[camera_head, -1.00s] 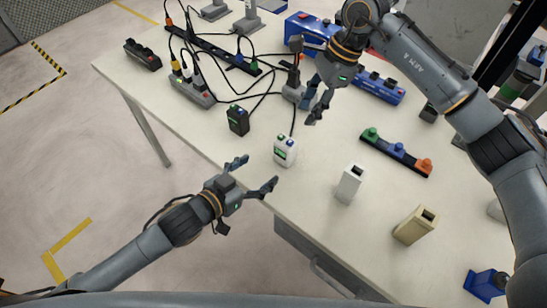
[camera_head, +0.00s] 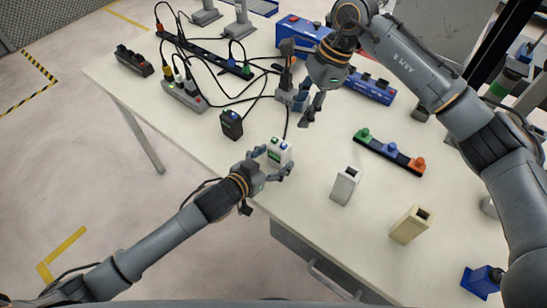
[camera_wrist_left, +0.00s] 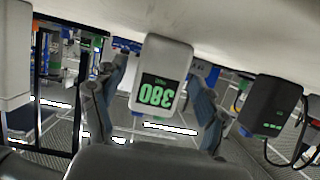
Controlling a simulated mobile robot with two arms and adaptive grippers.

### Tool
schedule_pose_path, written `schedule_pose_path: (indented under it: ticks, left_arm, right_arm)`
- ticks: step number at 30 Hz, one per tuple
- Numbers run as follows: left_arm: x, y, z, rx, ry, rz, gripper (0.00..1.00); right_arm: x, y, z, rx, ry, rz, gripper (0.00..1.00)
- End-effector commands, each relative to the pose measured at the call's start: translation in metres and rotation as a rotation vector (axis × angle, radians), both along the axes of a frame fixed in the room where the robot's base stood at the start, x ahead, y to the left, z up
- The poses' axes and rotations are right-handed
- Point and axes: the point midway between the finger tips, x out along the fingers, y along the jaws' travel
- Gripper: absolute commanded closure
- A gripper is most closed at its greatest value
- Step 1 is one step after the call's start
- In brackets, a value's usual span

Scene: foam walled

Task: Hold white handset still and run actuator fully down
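The white handset (camera_head: 279,151) stands upright near the table's front edge, with small buttons on top and a cable behind it. In the left wrist view the handset (camera_wrist_left: 163,60) shows a lit green display. My left gripper (camera_head: 273,161) is open around it, one finger on each side; small gaps seem to remain in the left wrist view. My right gripper (camera_head: 309,112) hangs above the table, behind and right of the handset, its fingers apart and seemingly empty. A grey upright unit (camera_head: 286,93), perhaps the actuator, stands beside it, partly hidden.
A black handset (camera_head: 231,125) stands left of the white one. A white box (camera_head: 345,186) and a beige box (camera_head: 411,225) stand to the right. A strip with coloured knobs (camera_head: 389,152) lies behind them. Cables and power strips crowd the back left.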

Motion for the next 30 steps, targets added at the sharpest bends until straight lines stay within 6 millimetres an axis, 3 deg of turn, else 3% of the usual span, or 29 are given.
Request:
schedule_pose_path:
  ticks: [1,7,8,13,30]
  left_arm:
    - [0.0,0.0002,-0.0001,0.0,0.0,0.0,0.43]
    - [-0.0002,0.0003,-0.0001,0.0,0.0,0.0,0.84]
    - [-0.0003,0.0002,-0.0001,0.0,0.0,0.0,0.85]
    - [-0.0003,0.0003,-0.0002,0.001,0.001,0.0,0.85]
    - [-0.0004,0.0004,-0.0004,0.001,0.001,0.0,0.85]
  right_arm:
    - [0.0,0.0001,0.0,0.0,0.0,0.0,0.62]
    - [0.0,0.0001,0.0,0.0,0.0,0.0,0.62]
    - [0.0,0.0001,0.0,0.0,0.0,0.0,0.64]
    - [0.0,0.0001,-0.0001,0.0,0.0,0.0,0.99]
    - [0.0,0.0,-0.0001,0.0,0.0,0.0,1.0]
